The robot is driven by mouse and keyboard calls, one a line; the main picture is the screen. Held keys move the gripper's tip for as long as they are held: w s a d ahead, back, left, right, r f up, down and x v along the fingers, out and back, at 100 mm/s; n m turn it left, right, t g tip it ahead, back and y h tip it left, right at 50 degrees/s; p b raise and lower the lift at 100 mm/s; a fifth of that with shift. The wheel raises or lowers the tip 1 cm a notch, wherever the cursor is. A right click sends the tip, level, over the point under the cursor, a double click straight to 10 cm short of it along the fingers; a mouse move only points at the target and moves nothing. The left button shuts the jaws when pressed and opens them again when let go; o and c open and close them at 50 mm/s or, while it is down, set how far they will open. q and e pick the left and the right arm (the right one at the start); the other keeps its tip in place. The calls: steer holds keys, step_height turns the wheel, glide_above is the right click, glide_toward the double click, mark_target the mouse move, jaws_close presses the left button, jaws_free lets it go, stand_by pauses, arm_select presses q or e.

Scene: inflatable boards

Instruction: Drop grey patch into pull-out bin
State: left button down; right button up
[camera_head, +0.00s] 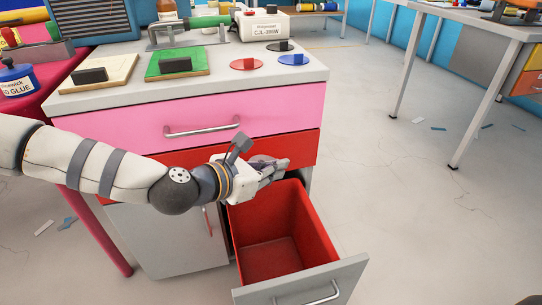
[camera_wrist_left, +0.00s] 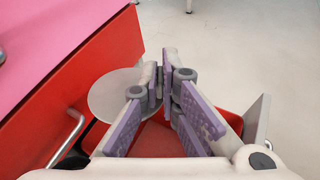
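The grey patch (camera_head: 261,159) is a thin round disc at my left gripper (camera_head: 277,170). In the left wrist view the patch (camera_wrist_left: 108,97) lies left of the fingers and passes partly behind them. The left gripper (camera_wrist_left: 168,88) has its fingertips close together, pinching the patch near its edge. The pull-out bin (camera_head: 322,232) is red inside and stands open below the cabinet's drawers; it looks empty. The gripper and patch are above its back part. In the left wrist view the red bin (camera_wrist_left: 158,140) shows below the fingers. My right gripper is not seen.
The bin's grey front panel (camera_head: 300,283) sticks out into the room. A pink drawer (camera_head: 190,118) is shut above it. On the countertop lie a red patch (camera_head: 247,64), a blue patch (camera_head: 294,60) and a black patch (camera_head: 280,46). Floor to the right is mostly clear.

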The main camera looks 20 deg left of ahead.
arm_select(q)
steer(key=f, duration=0.1)
steer(key=f+b, duration=0.1)
steer(key=f+m+h, duration=0.1)
steer(key=shift+w+f, duration=0.25)
steer(key=shift+w, duration=0.1)
step_height(320, 180, down, 5)
steer(key=b, duration=0.4)
steer(key=shift+f, duration=0.2)
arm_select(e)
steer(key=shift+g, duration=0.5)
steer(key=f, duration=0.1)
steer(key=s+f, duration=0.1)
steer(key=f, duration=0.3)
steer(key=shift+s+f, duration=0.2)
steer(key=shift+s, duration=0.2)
arm_select(q)
steer(key=c, duration=1.7)
jaws_free()
steer(key=v, duration=1.2)
steer(key=shift+r, duration=0.2)
